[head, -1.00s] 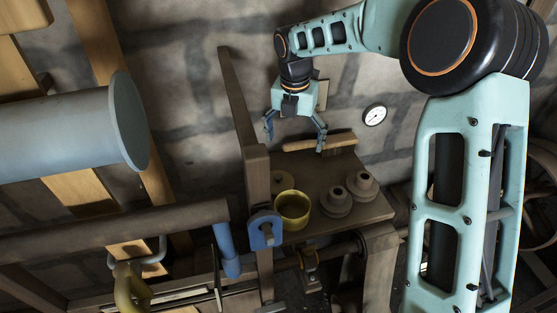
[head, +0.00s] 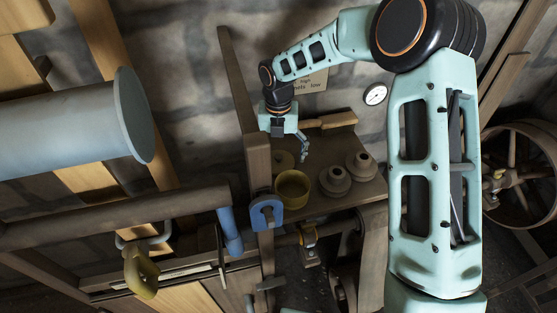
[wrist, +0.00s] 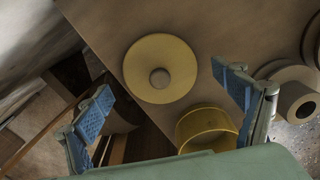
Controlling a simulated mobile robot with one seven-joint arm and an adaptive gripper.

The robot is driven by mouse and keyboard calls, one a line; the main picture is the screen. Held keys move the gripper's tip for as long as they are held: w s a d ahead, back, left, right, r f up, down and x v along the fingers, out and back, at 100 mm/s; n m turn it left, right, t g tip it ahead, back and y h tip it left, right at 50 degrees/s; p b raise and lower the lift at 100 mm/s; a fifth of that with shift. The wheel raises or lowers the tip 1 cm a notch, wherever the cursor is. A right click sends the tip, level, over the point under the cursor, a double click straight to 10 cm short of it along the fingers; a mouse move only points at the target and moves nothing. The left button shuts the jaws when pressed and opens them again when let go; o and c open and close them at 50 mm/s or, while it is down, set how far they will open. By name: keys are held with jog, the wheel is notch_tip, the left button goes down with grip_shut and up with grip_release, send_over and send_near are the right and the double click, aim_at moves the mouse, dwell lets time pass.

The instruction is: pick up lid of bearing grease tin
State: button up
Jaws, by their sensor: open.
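The lid of the bearing grease tin is a round yellow disc with a small knob in its middle. It lies flat on the wooden shelf and shows whole in the wrist view (wrist: 160,68); in the head view it is partly hidden behind my gripper (head: 285,160). The yellow tin (head: 292,189) stands open beside it, nearer the shelf's front. My gripper (wrist: 165,108) is open and empty, with its blue-padded fingers spread wide. It is above the shelf, and the lid appears between and beyond the fingertips in the wrist view.
Two grey stepped pieces (head: 335,179) (head: 361,165) stand right of the tin. A wooden-handled brush (head: 330,121) lies at the shelf's back. A wooden post (head: 258,170) and blue bracket (head: 266,211) border the shelf (head: 345,200) on the left.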

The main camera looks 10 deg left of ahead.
jog(key=shift+f, duration=0.5)
jog(key=shift+c, duration=0.2)
jog(key=c, duration=1)
jog(key=shift+c, duration=0.2)
